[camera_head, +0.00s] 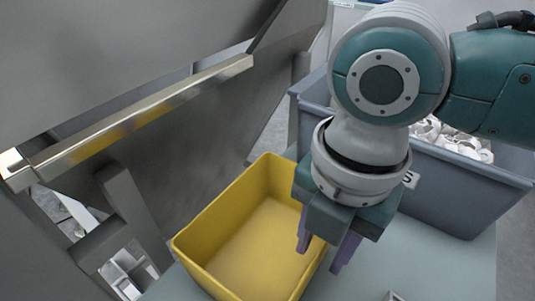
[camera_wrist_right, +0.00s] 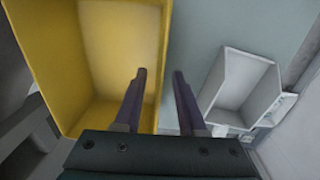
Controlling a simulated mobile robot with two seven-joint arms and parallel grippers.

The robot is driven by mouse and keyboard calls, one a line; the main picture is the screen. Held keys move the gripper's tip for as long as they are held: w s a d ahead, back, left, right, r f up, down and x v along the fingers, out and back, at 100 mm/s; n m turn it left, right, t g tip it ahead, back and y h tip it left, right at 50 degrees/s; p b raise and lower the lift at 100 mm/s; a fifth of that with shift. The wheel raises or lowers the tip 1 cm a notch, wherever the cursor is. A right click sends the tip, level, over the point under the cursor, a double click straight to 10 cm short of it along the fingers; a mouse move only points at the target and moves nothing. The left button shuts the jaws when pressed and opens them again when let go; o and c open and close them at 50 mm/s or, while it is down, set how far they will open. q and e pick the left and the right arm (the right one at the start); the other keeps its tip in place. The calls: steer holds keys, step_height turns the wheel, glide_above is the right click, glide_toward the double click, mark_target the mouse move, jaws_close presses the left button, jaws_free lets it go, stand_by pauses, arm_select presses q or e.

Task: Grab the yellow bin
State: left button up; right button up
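The yellow bin (camera_head: 222,219) is empty and stands upright on a pale table, left of my right gripper in the head view. My right gripper (camera_head: 322,258) points down at the bin's right wall. In the right wrist view the bin (camera_wrist_right: 68,62) fills the upper left, and the right gripper (camera_wrist_right: 160,75) has one finger over the bin's side and the other over the table side of the wall. Contact with the wall cannot be told. My left gripper is out of view.
A large grey-blue crate (camera_head: 447,207) holding white parts stands behind my right arm. A grey metal machine panel with a shiny bar (camera_head: 140,115) rises to the left, close to the bin. A small light-grey tray (camera_wrist_right: 241,84) lies on the table (camera_head: 440,262) at right in the wrist view.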

mark_target(314, 274)
steer(key=f, duration=0.3)
steer(key=f+b, duration=0.1)
steer(key=shift+w+f, duration=0.2)
steer(key=shift+w, duration=0.05)
steer(key=shift+d, duration=0.1)
jaws_close()
steer(key=shift+r, duration=0.1)
stand_by(0.9)
